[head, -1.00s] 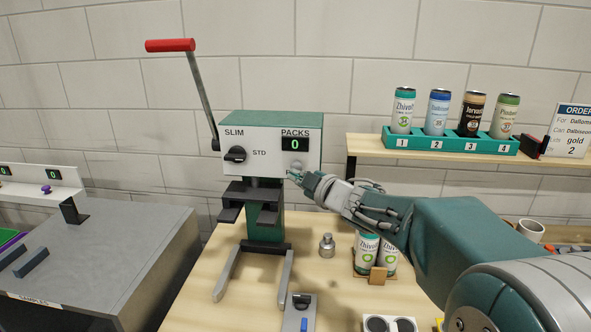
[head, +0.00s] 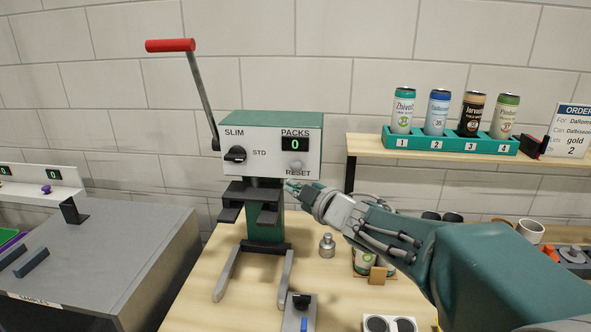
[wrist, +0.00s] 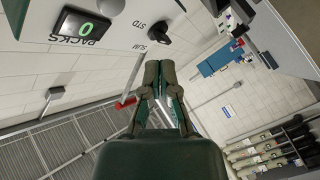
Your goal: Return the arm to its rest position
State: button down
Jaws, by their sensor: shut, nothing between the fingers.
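My gripper (head: 292,186) is shut and empty, just in front of and below the RESET button (head: 295,165) on the packing machine (head: 262,135). My arm reaches in from the lower right. In the wrist view my gripper (wrist: 160,68) points up with its fingers together, and the machine's panel (wrist: 105,15) shows at the upper left. The machine's display (head: 295,144) reads 0. Its dial (head: 235,154) sits between SLIM and STD, and its red-handled lever (head: 170,45) stands up. No contact between the fingers and the machine is clear.
A small metal weight (head: 327,246) stands on the wooden table (head: 215,315), with a can holder (head: 377,275) partly behind my arm. A shelf (head: 365,147) bears a green rack (head: 450,146) of cans. A grey bench (head: 120,250) is at left.

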jog(key=s+d+f+m+h, duration=0.2)
jog(key=s+d+m+h, duration=0.8)
jog(key=d+m, duration=0.15)
jog(key=s+f+m+g, duration=0.2)
jog(key=s+f+g, duration=0.2)
jog(key=s, duration=0.6)
jog(key=s+f+m+g, duration=0.3)
jog(key=s+f+g, duration=0.1)
jog(key=s, duration=0.5)
jog(key=shift+s+f, duration=0.35)
jog(key=shift+f, duration=0.25)
jog(key=shift+a, duration=0.1)
